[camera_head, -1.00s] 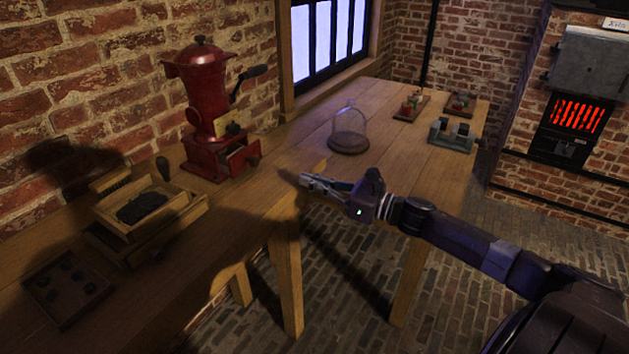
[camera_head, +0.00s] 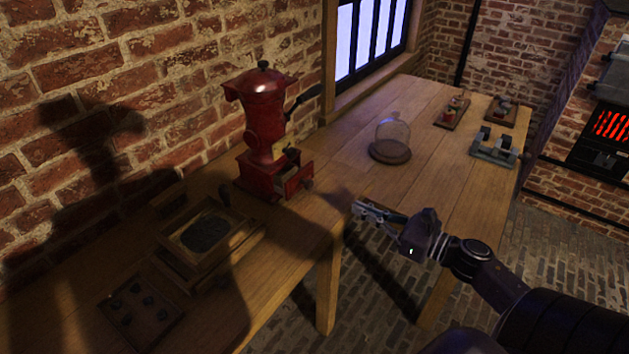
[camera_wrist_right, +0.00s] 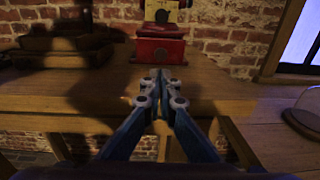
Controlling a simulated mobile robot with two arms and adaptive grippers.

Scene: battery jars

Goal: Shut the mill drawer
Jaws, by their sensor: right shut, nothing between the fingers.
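The red mill (camera_head: 262,130) stands on the wooden bench against the brick wall. Its drawer (camera_head: 295,180) sticks out of the base on the right side, with a small knob on its front. In the right wrist view the drawer front (camera_wrist_right: 159,51) faces me, straight ahead beyond the fingertips. My right gripper (camera_head: 362,208) is shut and empty, near the bench's front edge, to the right of and apart from the drawer. It also shows in the right wrist view (camera_wrist_right: 160,76). My left gripper is not in view.
A glass dome (camera_head: 392,138) on a round base stands right of the mill. A box with dark contents (camera_head: 252,234) and a tray of small dark pieces (camera_head: 176,310) lie left. A metal holder (camera_head: 478,153) stands farther right. Bench around the drawer is clear.

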